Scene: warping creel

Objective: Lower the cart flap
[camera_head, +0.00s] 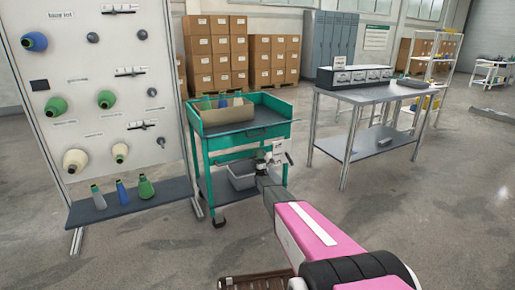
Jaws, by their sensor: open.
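The green cart (207,147) stands in the middle of the view, beside the white creel board. Its top tray holds an open cardboard box with several cones. A green panel (272,105) stands up along the right rear of the top; I cannot tell whether it is the flap. My gripper (277,155) is in front of the cart's right front side, just below the top tray. It is open, small in the picture, and partly hides the cart's frame. I cannot tell whether it touches the cart.
The creel board (105,50) holds several cones, with a dark shelf (165,200) below. A grey bin (242,177) sits on the cart's lower shelf. A metal table (375,93) stands to the right. Carton stacks (215,50) stand behind.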

